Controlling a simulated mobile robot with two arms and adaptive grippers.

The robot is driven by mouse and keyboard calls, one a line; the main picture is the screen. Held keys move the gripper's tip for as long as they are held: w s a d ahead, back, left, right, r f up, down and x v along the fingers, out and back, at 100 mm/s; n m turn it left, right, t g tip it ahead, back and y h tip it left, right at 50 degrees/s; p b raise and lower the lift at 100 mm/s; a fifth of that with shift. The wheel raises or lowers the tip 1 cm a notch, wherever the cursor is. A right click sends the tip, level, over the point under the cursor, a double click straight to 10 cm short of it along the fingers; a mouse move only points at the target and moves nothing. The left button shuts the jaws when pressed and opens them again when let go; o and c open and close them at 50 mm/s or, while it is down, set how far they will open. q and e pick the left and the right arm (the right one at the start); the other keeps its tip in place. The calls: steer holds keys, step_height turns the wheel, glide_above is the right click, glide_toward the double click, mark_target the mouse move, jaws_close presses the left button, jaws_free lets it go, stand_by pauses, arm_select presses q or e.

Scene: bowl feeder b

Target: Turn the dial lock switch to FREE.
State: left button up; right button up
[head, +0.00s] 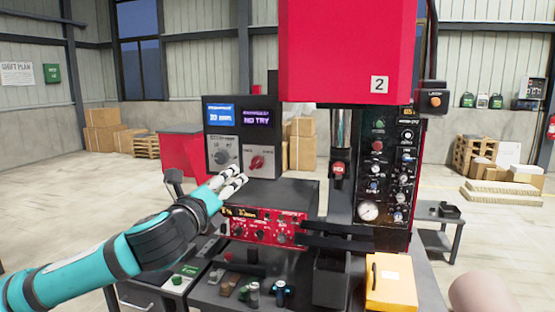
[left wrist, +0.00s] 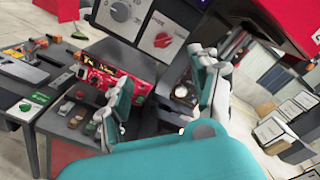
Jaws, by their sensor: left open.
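A grey control panel (head: 240,124) carries two lit displays and two rotary knobs. The grey-black knob (head: 222,157) is on the left; the red knob (head: 257,162) is on the right. Both also show in the left wrist view, the grey-black knob (left wrist: 121,12) and the red knob (left wrist: 162,40). The print around them is too small to tell which is the dial lock switch or its FREE mark. My left gripper (head: 237,177) is open and empty, just below the knobs in the head view. I cannot tell whether it touches the panel. My right gripper is out of view.
A red box with small knobs (head: 268,226) is below the panel. The red press head (head: 347,45) and black column (head: 387,165) stand to the right. Small parts (head: 253,292) lie on the bench below. A yellow case (head: 391,284) is at front right.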

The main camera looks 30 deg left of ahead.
arm_select(q)
steer(key=r, duration=0.1)
steer(key=p, duration=0.3)
glide_toward(254, 164)
steer(key=p+x, duration=0.4)
steer(key=x, duration=0.5)
steer(key=shift+r, duration=0.15)
steer(key=shift+w+a, duration=0.1)
steer(key=shift+w, duration=0.3)
steer(key=c, duration=1.2)
